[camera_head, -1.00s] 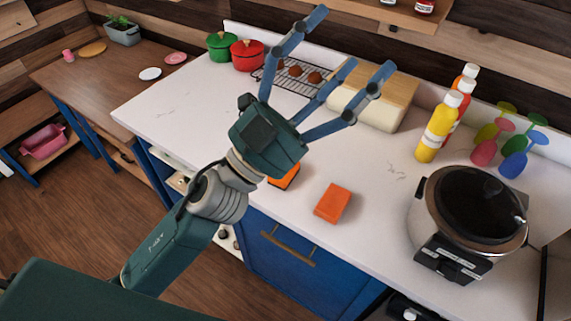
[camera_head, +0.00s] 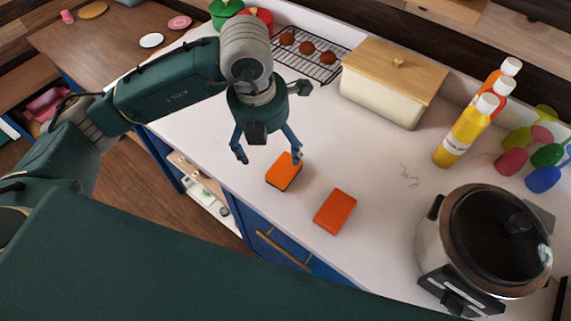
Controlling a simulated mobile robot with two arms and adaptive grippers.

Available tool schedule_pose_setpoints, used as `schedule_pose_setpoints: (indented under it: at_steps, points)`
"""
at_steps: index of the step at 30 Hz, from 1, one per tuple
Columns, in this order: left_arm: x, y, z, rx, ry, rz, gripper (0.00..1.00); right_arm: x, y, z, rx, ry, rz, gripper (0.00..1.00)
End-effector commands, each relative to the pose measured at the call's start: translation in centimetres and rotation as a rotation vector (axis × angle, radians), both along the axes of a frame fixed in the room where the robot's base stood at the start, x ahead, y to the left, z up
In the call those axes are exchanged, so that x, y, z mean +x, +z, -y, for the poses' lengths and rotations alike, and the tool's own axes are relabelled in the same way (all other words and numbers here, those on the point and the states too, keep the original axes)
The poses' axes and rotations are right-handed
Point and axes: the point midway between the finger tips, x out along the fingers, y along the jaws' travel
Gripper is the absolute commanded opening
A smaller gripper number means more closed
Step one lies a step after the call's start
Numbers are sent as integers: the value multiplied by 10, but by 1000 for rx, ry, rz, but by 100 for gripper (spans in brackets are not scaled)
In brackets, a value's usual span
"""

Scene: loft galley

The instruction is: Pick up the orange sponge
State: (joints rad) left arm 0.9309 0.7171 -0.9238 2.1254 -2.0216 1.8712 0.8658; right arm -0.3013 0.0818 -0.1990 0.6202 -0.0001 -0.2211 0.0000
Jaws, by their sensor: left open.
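Two orange blocks lie on the white counter near its front edge. The left one is an orange sponge (camera_head: 283,173) with a dark lower layer. The right one (camera_head: 335,211) is a plain orange block, also sponge-like, a short way to its right. My left gripper (camera_head: 268,157) points down with its fingers spread open and holds nothing. It hangs just behind and left of the left sponge, with one fingertip overlapping that sponge's far edge in the picture. I cannot tell if they touch. My right gripper is not in view.
A rice cooker (camera_head: 484,245) stands at the right. A cream bread box (camera_head: 382,92) with a wooden lid, a rack with brown balls (camera_head: 307,48) and bottles (camera_head: 465,132) stand along the back.

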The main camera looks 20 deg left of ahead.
Motion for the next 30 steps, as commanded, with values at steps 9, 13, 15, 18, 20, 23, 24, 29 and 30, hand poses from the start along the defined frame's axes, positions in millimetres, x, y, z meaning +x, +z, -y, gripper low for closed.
schedule_pose_setpoints:
  at_steps: [9,13,15,18,20,23,24,29,30]
  points:
    - [4,-37,3,-3,-3,-4,86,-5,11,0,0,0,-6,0]
    - [6,-47,8,-2,-5,-8,86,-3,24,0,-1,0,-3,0]
    - [7,-57,11,-3,-3,-9,86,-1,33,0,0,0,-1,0]
    - [10,-73,14,-4,-3,-7,86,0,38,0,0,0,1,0]
    - [11,-80,14,-4,-4,-6,86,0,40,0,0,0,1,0]
    - [13,-87,14,-5,-5,-3,86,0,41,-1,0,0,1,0]
    - [13,-88,14,-5,-5,-2,86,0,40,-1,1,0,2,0]
    - [13,-88,14,-5,-5,-2,86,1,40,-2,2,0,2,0]
    - [13,-88,14,-5,-5,-2,80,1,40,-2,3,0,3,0]
